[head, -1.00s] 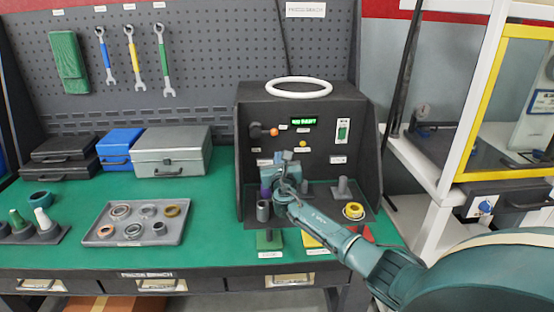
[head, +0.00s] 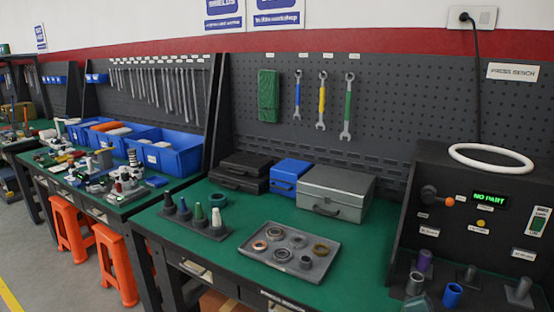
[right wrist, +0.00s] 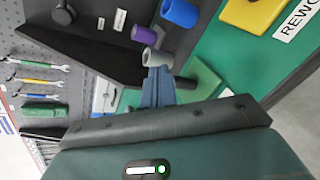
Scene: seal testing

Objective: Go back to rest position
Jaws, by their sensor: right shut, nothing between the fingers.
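My right gripper (right wrist: 158,88) is shut and empty in the right wrist view. Its fingertips point toward a grey hollow cylinder (right wrist: 153,57) on the press bench; I cannot tell whether they touch it. In the head view only a small teal piece of my right arm shows at the bottom edge, by that grey cylinder (head: 414,284). A purple cylinder (head: 424,261) and a blue cylinder (head: 452,295) stand beside it. My left gripper is not in view.
The black press housing (head: 450,170) reads "NO PART" and carries a white ring (head: 490,157). A grey tray (head: 250,240) of rings, a silver case (head: 335,188) and a row of cones stand to its left. Orange stools (head: 72,235) stand by the far bench.

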